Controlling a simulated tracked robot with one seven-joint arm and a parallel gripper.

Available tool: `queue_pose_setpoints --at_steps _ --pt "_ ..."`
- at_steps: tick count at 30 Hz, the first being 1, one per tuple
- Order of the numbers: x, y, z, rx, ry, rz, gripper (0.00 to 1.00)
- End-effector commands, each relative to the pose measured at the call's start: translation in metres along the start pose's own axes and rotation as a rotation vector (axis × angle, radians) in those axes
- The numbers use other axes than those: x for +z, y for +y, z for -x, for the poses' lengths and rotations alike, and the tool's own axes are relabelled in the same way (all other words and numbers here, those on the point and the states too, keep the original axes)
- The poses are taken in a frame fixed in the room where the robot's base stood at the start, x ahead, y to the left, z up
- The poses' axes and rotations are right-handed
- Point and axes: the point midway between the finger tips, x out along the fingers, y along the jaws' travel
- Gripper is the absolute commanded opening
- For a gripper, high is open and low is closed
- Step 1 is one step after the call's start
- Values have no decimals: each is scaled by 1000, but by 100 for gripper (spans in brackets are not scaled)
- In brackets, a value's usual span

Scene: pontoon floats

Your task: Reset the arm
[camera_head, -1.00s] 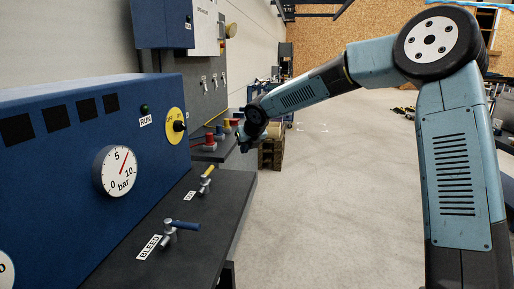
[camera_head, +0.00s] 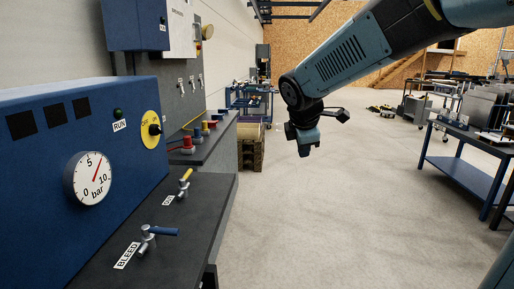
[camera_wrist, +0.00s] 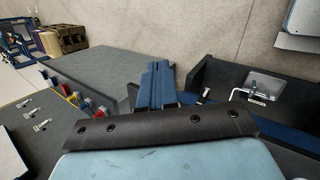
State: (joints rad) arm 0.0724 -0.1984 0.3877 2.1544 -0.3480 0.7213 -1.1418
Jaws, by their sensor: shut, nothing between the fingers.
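My arm reaches in from the upper right in the head view, with its elbow out of the picture. My gripper (camera_head: 303,145) hangs downward at its end, over the open floor to the right of the dark bench. It is shut and empty, and it touches nothing that I can see. In the wrist view my blue gripper fingers (camera_wrist: 157,88) lie close together, with a black edge and pale blue cover of my own arm below them.
A blue panel box with a pressure gauge (camera_head: 88,178) stands at the left. On the dark bench (camera_head: 205,205) are a yellow-handled valve (camera_head: 184,182) and a blue-handled bleed valve (camera_head: 158,232). A blue table (camera_head: 465,170) stands at the right. The floor between is clear.

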Motion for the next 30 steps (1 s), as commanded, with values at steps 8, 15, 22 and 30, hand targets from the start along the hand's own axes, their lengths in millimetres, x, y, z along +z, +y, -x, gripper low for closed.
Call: queue_pose_setpoints --at_steps 8,15,22,30 --pt "54 -74 45 -25 -19 -616 0" --pt "83 -144 72 -62 10 -1154 0" --pt "94 -197 85 -120 57 -1562 0" --pt "94 -215 88 -153 77 -1714 0"
